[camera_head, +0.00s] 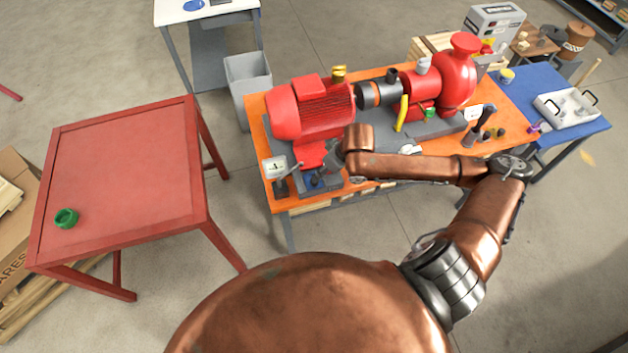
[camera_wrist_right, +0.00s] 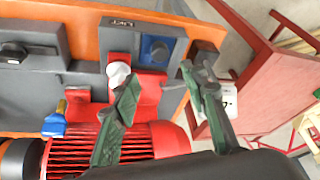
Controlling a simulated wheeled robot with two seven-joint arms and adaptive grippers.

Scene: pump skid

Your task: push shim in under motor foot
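The red motor (camera_head: 310,110) sits on a grey base on the orange bench; its finned body also shows in the right wrist view (camera_wrist_right: 75,155). A red motor foot (camera_wrist_right: 150,90) lies between my right gripper's fingers in that view. My right gripper (camera_wrist_right: 160,76) is open, its two green fingers apart over the foot. In the head view my right arm reaches in over the bench beside the motor, hiding part of the base. I cannot make out the shim for certain. My left gripper is not in view.
A blue round-topped piece (camera_wrist_right: 155,48) sits in a grey block by the foot. A white knob (camera_wrist_right: 118,73) and a dial gauge (camera_head: 273,167) are close by. The red pump (camera_head: 455,75) stands right. A red table (camera_head: 125,165) with a green ring (camera_head: 66,218) is left.

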